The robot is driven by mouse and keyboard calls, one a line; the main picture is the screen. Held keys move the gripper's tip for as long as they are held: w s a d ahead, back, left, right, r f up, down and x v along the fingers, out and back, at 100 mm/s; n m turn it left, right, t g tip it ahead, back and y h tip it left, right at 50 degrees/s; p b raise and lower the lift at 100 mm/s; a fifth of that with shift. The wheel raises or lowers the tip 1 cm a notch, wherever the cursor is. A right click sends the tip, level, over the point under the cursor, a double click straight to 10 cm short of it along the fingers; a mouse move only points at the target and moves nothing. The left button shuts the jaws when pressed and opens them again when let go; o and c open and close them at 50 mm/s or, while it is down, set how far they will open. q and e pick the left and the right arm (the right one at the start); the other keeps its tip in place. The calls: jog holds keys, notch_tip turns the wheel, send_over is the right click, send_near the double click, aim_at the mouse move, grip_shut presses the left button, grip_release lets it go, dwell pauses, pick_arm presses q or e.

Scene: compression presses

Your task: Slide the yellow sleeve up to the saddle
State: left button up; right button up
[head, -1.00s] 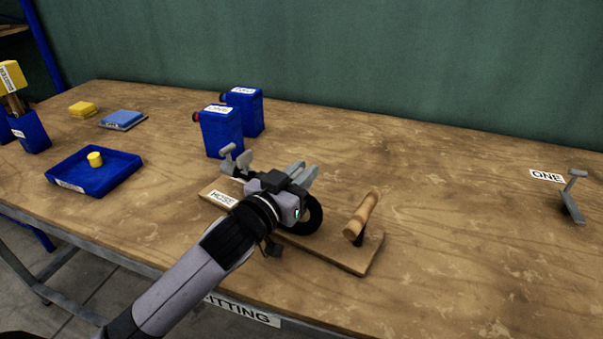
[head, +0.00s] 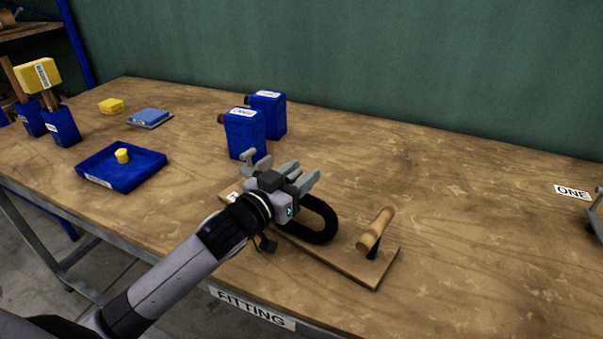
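My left gripper (head: 300,176) is over the left part of a wooden board. Its two grey fingers point up and right, with a gap between them and nothing seen in it. A black hose loop (head: 323,222) comes out from under the gripper. A grey upright part (head: 256,162) of the fixture stands just behind the gripper; I cannot tell whether it is the saddle. My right gripper is out of view.
The board (head: 366,268) carries a wooden handle (head: 376,229) at its right end. Two blue canisters (head: 245,134) stand behind the gripper. Blue holders (head: 65,127) and a yellow block (head: 111,106) are at far left. The table's right half is mostly clear.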

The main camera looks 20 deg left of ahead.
pick_arm(q)
jog(key=shift+r, duration=0.1)
jog(key=shift+s, duration=0.1)
jog(key=shift+v, duration=3.5)
